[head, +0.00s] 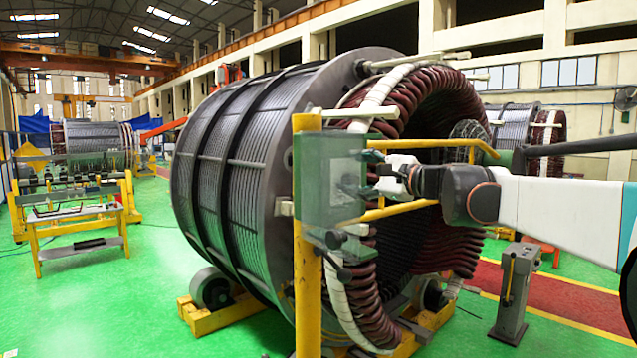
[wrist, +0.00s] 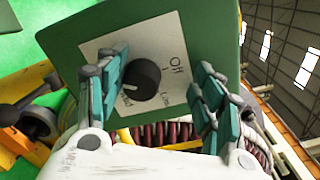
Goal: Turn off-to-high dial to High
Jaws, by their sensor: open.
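A black round dial (wrist: 140,78) sits on a white label plate (wrist: 172,45) on a green panel (wrist: 215,30) in the wrist view. "Off" and "Low" are printed to the right of the dial. Another word below it is partly hidden by the left finger. In the head view, my gripper (head: 382,172) is at the right side of the greenish panel box (head: 327,178).
A yellow post (head: 308,265) carries the box, and yellow rails (head: 400,211) run close to my arm. The large wound stator (head: 235,170) stands right behind. A grey pedestal (head: 515,290) is at the lower right.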

